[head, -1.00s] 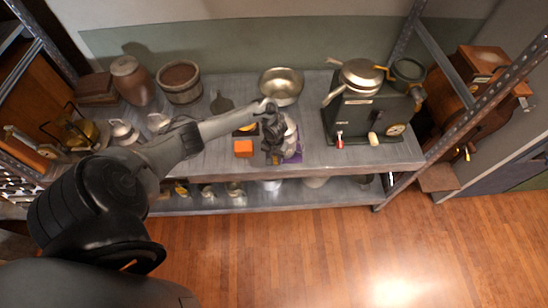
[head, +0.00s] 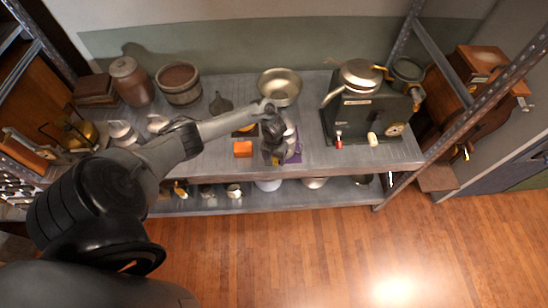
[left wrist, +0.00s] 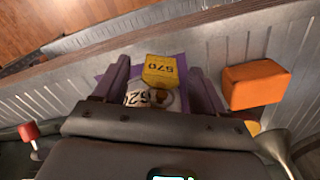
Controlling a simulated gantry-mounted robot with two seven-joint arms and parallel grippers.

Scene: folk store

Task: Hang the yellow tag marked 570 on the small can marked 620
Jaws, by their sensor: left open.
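In the left wrist view, the yellow tag (left wrist: 158,70) with dark digits 570 is between the fingertips of my left gripper (left wrist: 160,73). Gaps show between it and the fingers, which are apart. The small pale can (left wrist: 137,94) marked 620 is right beside the tag, partly covered by the gripper body; I cannot tell whether the tag hangs on it. In the head view, my left gripper (head: 272,154) is low over the shelf's front part and hides the tag. A pale can top (head: 290,129) shows beside it. My right gripper is not in view.
A purple cloth (head: 297,152) lies under this spot. An orange block (head: 243,149) is close on the left. A metal bowl (head: 280,86) stands behind, and a dark machine (head: 362,115) to the right. The shelf's front edge is close.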

